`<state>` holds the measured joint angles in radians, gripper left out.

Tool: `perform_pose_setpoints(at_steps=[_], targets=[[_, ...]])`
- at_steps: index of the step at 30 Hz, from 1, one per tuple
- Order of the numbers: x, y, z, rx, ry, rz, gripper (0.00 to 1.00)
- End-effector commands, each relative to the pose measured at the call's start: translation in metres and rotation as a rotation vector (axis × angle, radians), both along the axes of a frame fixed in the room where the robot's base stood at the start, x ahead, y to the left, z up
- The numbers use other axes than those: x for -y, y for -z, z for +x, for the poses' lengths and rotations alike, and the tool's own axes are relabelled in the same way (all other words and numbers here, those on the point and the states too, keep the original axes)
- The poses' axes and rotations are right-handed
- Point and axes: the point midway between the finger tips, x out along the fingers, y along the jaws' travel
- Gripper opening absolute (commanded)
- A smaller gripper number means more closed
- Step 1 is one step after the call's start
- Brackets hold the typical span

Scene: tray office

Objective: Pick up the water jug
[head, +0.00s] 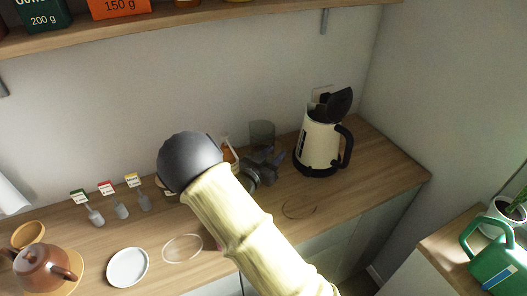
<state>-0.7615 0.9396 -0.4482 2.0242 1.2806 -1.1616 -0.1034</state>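A clear grey glass vessel (262,130), which looks like the water jug, stands at the back of the wooden counter, left of the cream kettle. Its lower part is hidden behind my gripper (268,165). My dark gripper is low over the counter in front of the vessel, partly covered by my own arm. I cannot tell whether its fingers are open or shut, or whether they touch the vessel.
The cream kettle (319,147) stands close on the right, lid up. A pale wooden holder (231,157) is partly hidden on the left. Labelled spoons (121,206), a white plate (128,267) and a brown teapot (42,265) lie further left. A green watering can (498,264) is lower right.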

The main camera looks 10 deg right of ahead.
Motion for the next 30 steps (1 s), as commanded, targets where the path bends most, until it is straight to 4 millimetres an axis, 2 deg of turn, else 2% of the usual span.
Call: perform_pose_setpoints(at_steps=[5, 15, 30], targets=[[0.006, -0.001, 0.004, 0.0, 0.002, 0.0, 0.32], [0.038, 0.0, 0.033, 0.001, 0.002, 0.0, 0.32], [0.039, 0.001, 0.035, 0.0, 0.0, 0.0, 0.32]])
